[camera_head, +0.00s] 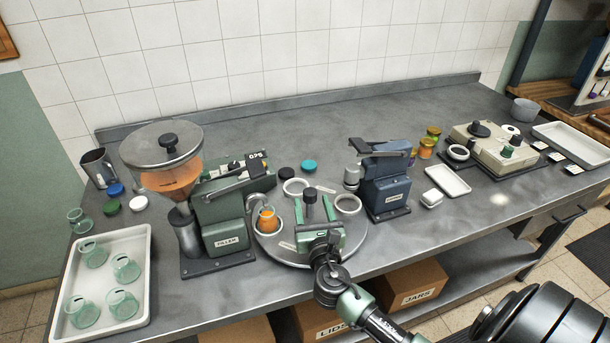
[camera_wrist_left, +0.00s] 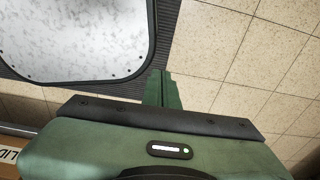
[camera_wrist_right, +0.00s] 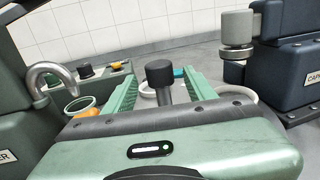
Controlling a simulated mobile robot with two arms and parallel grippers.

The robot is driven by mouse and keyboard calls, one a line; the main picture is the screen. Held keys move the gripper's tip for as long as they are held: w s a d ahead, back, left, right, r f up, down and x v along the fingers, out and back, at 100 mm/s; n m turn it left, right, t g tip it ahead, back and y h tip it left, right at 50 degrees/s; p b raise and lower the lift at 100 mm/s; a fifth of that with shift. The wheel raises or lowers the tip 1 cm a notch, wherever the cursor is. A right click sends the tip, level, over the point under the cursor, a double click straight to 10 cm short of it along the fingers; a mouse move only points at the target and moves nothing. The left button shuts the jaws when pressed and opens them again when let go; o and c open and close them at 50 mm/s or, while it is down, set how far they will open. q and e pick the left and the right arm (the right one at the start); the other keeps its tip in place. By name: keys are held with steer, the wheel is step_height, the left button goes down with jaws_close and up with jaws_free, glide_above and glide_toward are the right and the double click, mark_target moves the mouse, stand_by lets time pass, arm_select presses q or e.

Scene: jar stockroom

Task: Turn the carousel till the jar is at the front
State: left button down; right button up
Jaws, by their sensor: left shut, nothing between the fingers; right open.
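The round grey carousel (camera_head: 352,237) lies on the bench between the filler and the capper, with several white ring seats. The jar (camera_head: 267,220), holding orange contents, sits in the carousel's left seat, beside the filler; its orange contents (camera_wrist_right: 82,105) show at the left of the right wrist view. A black-topped post (camera_wrist_right: 160,75) stands up at the carousel's middle. My right gripper (camera_head: 315,207) is open, with its fingers on either side of this post; whether they touch it is unclear. My left gripper (camera_wrist_left: 162,88) is shut and empty, over the floor, outside the head view.
The green filler (camera_head: 222,215) with its hopper stands left of the carousel, and the blue capper (camera_head: 385,185) stands right. A white tray (camera_head: 139,244) of empty jars is at far left. Loose lids (camera_head: 309,166) lie behind the carousel.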

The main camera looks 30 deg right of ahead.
mark_target(309, 189)
steer(key=shift+w+d+r, duration=0.1)
steer(key=shift+w+r, duration=0.1)
steer(key=x, duration=0.3)
steer(key=shift+r+p, duration=0.3)
steer(key=x, duration=0.2)
steer(key=shift+w+d+f, duration=0.1)
steer(key=shift+w+f, duration=0.1)
steer(key=shift+w, duration=0.05)
steer(key=shift+w+d, duration=0.15)
steer(key=shift+w, duration=0.25)
steer(key=c, duration=1.1)
arm_select(q)
steer(key=s, duration=0.2)
steer(key=shift+s+a+r, duration=0.3)
steer(key=shift+s+r, duration=0.05)
steer(key=shift+s, duration=0.05)
arm_select(e)
jaws_close()
arm_select(q)
steer(key=shift+a, duration=0.1)
